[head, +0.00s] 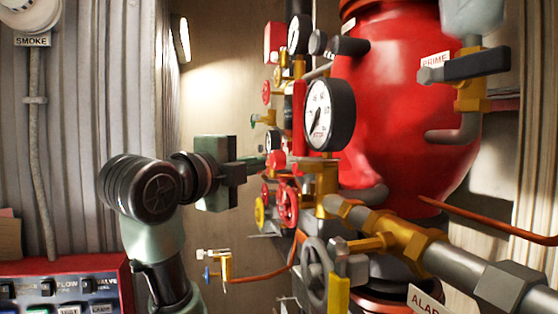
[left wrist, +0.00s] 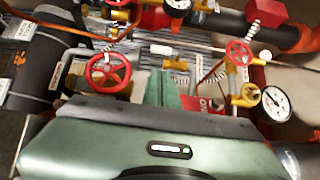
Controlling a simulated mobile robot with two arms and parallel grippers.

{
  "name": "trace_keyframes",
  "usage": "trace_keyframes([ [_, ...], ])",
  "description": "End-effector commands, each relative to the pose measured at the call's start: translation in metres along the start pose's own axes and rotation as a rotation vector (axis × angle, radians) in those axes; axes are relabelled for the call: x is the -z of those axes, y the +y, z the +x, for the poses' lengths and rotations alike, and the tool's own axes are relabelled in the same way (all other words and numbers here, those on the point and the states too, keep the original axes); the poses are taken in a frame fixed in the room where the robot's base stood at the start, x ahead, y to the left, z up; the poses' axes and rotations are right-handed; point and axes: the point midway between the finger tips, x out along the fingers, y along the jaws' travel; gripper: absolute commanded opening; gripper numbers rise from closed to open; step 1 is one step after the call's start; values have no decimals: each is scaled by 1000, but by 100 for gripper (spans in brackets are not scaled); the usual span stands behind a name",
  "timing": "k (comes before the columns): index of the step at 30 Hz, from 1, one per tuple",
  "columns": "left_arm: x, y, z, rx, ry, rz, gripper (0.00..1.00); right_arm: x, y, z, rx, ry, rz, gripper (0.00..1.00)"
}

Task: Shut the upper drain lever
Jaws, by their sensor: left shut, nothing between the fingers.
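My left gripper (head: 258,161) comes in from the left in the head view, pointing right at the crowded valve group, shut and empty. In the left wrist view its green fingers (left wrist: 166,90) stick out past the palm among valves and red wheels. A small brass valve with a green lever (head: 264,119) sits above the fingertips in the head view, apart from them in the picture. I cannot tell for sure whether this is the upper drain lever; no label for it is readable. What lies just beyond the fingers is partly hidden. My right gripper is not in view.
Red handwheels (head: 288,204), a yellow wheel (head: 260,213) and a black-rimmed gauge (head: 329,114) crowd close by. A large red vessel (head: 405,110) stands behind. A grey pipe (head: 460,265) crosses lower right. A red control box (head: 75,272) is lower left.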

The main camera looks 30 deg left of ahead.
Motion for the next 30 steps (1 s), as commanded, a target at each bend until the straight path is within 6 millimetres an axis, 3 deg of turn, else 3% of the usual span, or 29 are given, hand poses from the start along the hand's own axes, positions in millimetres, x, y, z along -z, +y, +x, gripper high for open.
trace_keyframes([
  [5, 1, -2, 18, -7, 5, -4, 0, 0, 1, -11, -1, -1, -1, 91],
  [12, 1, -3, 62, -7, 4, -6, 0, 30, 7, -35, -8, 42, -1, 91],
  [18, 1, -2, 90, -4, 3, -4, 0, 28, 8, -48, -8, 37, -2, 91],
  [30, 0, 1, 100, -2, 0, -2, 0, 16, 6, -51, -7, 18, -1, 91],
])
